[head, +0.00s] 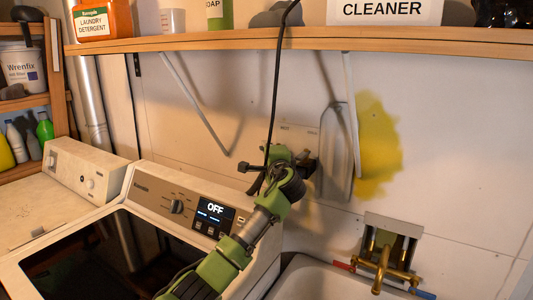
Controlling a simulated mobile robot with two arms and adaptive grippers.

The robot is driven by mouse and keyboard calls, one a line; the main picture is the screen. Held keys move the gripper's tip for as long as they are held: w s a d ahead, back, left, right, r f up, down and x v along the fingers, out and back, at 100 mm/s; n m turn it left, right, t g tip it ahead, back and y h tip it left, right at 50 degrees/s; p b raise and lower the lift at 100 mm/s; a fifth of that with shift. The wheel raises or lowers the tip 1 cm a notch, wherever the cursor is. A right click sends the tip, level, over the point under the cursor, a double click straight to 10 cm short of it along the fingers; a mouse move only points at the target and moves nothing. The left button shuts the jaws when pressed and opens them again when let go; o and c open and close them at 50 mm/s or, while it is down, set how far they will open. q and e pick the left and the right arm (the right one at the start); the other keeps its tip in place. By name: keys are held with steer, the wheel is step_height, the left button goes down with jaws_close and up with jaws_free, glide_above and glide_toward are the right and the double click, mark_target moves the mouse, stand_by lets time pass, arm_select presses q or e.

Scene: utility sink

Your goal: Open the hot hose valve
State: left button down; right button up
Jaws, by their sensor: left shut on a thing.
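A pale outlet plate (312,130) with small, unreadable lettering is on the wall behind the washer, below the shelf. Dark valve parts (308,166) show at its lower right. My left gripper (284,160), green and dark, is up against the plate's lower left. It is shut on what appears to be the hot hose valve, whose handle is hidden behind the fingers. I cannot tell how far the handle is turned. My right gripper is not in view.
A black cable (276,90) hangs from above, passing close to the gripper. A wooden shelf (300,40) with brackets runs overhead. The washer panel (180,200) reads OFF. A brass faucet (381,265) with red and blue handles stands over the sink (315,280) at lower right.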

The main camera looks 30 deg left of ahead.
arm_select(q)
steer(key=shift+s+d+f+n+g+y, duration=0.1)
steer(key=shift+n+g+y, duration=0.2)
steer(key=shift+g, duration=0.1)
steer(key=c, duration=2.2)
jaws_free()
